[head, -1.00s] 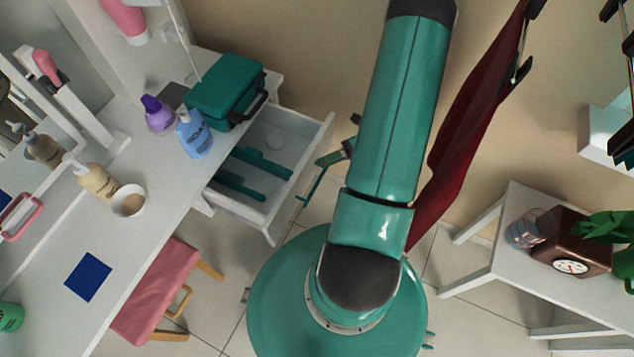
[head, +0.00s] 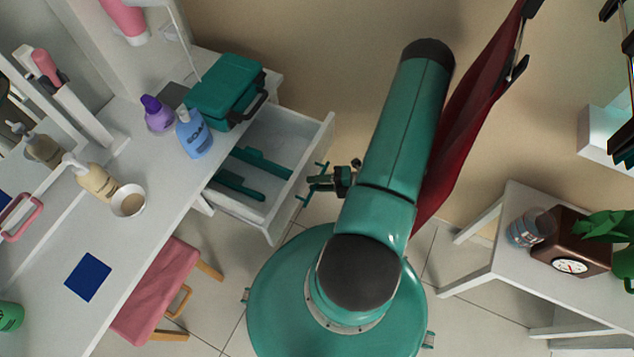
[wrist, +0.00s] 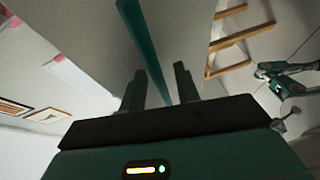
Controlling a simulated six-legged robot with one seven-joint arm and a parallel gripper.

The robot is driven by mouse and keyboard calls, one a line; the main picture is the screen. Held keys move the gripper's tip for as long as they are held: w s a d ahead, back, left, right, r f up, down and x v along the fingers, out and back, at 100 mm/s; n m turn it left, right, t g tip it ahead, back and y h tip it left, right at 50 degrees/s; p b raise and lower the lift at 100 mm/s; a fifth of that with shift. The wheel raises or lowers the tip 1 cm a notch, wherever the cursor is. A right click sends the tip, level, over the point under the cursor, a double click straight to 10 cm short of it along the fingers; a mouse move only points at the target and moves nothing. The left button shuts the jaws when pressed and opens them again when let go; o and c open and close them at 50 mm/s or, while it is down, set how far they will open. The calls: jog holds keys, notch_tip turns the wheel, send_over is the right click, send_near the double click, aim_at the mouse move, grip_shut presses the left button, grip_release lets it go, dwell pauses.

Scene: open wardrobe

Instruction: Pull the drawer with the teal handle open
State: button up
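The white drawer (head: 318,140) stands out from the white desk at its right end, and its inside shows. The teal handle is a long thin bar on the drawer's front; in the wrist view the handle (wrist: 147,42) runs between my two fingers. In the head view my gripper (head: 316,181) is at the drawer's front, partly covering the handle. In the wrist view my gripper (wrist: 160,88) is open, with one finger on each side of the bar and small gaps visible. The drawer's front panel (wrist: 85,35) is pale grey in the wrist view.
Teal pieces (head: 241,187) lie in the drawer. A teal case (head: 222,92), a blue bottle (head: 194,137) and a purple bottle (head: 157,116) stand on the desk above. A pink stool (head: 160,290) is below left. A dark red garment (head: 455,140) hangs behind my arm.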

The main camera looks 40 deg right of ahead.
jog(key=shift+w+a, duration=0.1)
grip_shut()
jog(key=s, duration=0.1)
jog(key=s+d, duration=0.1)
jog(key=s, duration=0.1)
jog(key=shift+s+d, duration=0.1)
jog(key=shift+d, duration=0.05)
grip_release()
dwell(0.4)
